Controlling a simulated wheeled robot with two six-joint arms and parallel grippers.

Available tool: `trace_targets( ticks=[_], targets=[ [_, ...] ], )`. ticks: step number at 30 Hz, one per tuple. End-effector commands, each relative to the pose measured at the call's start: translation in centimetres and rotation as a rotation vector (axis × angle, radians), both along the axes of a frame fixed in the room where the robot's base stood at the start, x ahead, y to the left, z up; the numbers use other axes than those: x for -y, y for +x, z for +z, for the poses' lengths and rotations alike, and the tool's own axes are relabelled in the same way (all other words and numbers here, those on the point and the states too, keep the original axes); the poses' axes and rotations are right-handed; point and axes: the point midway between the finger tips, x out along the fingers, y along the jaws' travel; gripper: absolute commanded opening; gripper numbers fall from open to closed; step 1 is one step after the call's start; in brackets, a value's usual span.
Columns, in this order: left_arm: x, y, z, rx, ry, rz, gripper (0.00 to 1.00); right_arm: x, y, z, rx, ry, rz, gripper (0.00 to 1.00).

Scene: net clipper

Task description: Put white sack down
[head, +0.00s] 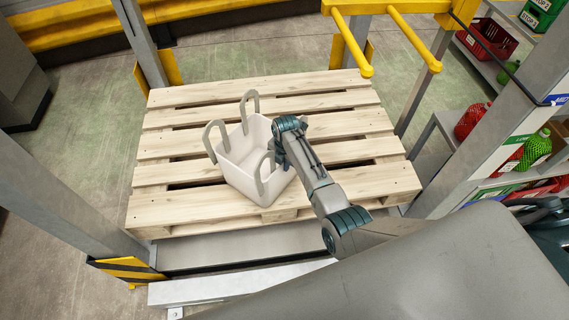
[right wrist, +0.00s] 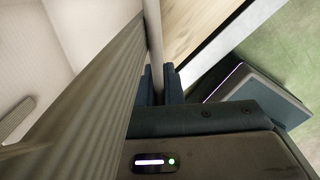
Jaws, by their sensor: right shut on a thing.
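The white sack (head: 236,181) is an open-topped bag with several grey loop handles. It is over the near middle of the wooden pallet (head: 180,205); whether its base touches the boards is hard to tell. My right gripper (head: 279,158) is at the sack's right side, shut on a grey handle there. In the right wrist view, the gripper fingers (right wrist: 160,84) close around the sack's edge, with a ribbed grey strap (right wrist: 118,100) in front and the sack's pale woven wall (right wrist: 85,30) at left. My left gripper is not in view.
Grey posts (head: 75,190) with yellow guards flank the pallet. Yellow rails (head: 350,45) stick out at the back right. A shelf (head: 480,150) with red and green net bags stands at right. Bare boards lie left of and behind the sack.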

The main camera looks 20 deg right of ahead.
Motion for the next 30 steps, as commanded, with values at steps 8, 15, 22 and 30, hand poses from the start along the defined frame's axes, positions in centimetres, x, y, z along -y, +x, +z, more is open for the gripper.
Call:
trace_targets(
  ticks=[8,15,22,30],
  targets=[
    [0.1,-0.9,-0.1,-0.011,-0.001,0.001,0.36,0.0,0.1,0.0,0.003,0.001,0.0,0.0],
    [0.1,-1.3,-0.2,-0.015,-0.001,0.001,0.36,0.0,0.0,-0.2,0.001,0.0,0.0,0.29],
    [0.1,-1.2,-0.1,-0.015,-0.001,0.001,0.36,0.0,0.0,-0.2,0.001,0.0,0.0,0.29],
    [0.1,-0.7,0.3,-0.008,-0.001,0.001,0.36,0.0,0.1,3.0,0.006,0.0,0.0,0.29]
  ],
)
